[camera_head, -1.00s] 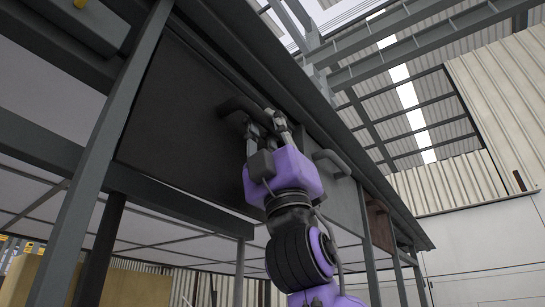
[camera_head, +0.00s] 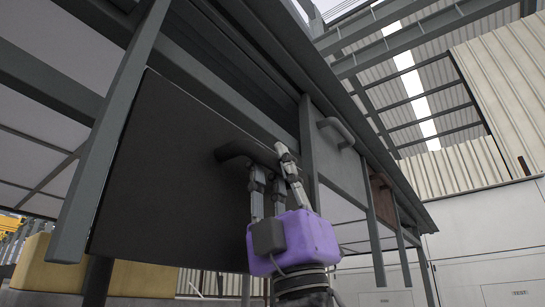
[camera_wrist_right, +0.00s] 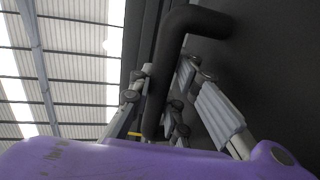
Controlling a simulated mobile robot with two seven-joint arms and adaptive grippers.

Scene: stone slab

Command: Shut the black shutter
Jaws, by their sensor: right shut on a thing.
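The black shutter (camera_head: 170,170) is a flat dark panel on the left half of the head view, between grey posts. Its black bar handle (camera_head: 236,149) is near the panel's upper right. My right gripper (camera_head: 278,162) reaches up from below and is shut on the right part of this handle. In the right wrist view the fingers (camera_wrist_right: 160,105) lie on both sides of the handle (camera_wrist_right: 182,40), with the dark panel (camera_wrist_right: 265,60) behind at right. A dark gap (camera_head: 225,65) shows above the panel's top edge. My left gripper is not in view.
A grey shutter (camera_head: 340,160) with its own grey handle (camera_head: 337,128) is to the right, and a brown one (camera_head: 383,197) is beyond it. Grey posts (camera_head: 110,140) frame the row. A yellowish block (camera_head: 45,265) is low at left.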

